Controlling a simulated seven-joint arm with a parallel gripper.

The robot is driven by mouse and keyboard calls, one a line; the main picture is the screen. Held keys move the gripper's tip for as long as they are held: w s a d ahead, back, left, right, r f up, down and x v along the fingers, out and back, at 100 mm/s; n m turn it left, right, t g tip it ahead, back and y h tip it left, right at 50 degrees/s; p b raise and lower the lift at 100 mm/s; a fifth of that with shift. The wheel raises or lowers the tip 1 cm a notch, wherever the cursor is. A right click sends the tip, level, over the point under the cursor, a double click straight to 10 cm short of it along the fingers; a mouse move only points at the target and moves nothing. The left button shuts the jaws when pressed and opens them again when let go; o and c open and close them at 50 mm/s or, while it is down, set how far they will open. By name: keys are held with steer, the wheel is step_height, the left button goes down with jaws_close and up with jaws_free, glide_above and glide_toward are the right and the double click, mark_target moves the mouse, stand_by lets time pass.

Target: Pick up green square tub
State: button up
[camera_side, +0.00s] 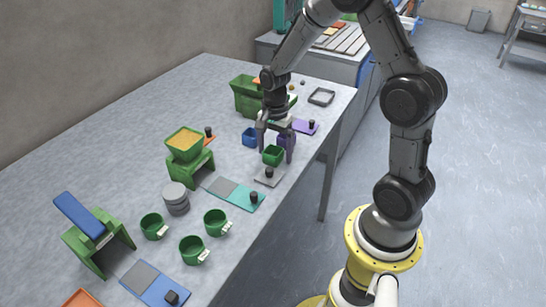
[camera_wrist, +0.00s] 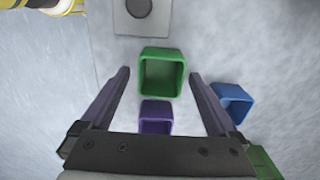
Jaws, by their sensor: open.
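The green square tub (camera_side: 273,156) stands upright on the table, open at the top. In the wrist view the green square tub (camera_wrist: 161,75) is near the upper middle, between the lines of my two fingers. My gripper (camera_side: 275,151) is open over or around it; I cannot tell how far down the fingertips reach. In the wrist view my gripper (camera_wrist: 160,73) shows one finger on each side of the tub, with small gaps. Nothing is held.
A purple tub (camera_wrist: 156,117) stands close to the green one, and a blue tub (camera_wrist: 232,104) lies just right of the finger. A grey plate with a black knob (camera_side: 269,175) is in front. Green cups (camera_side: 193,249) and a hopper (camera_side: 185,146) stand farther left.

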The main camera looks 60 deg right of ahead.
steer(key=c, duration=1.4)
steer(key=shift+r, duration=0.2)
steer(key=shift+c, duration=0.2)
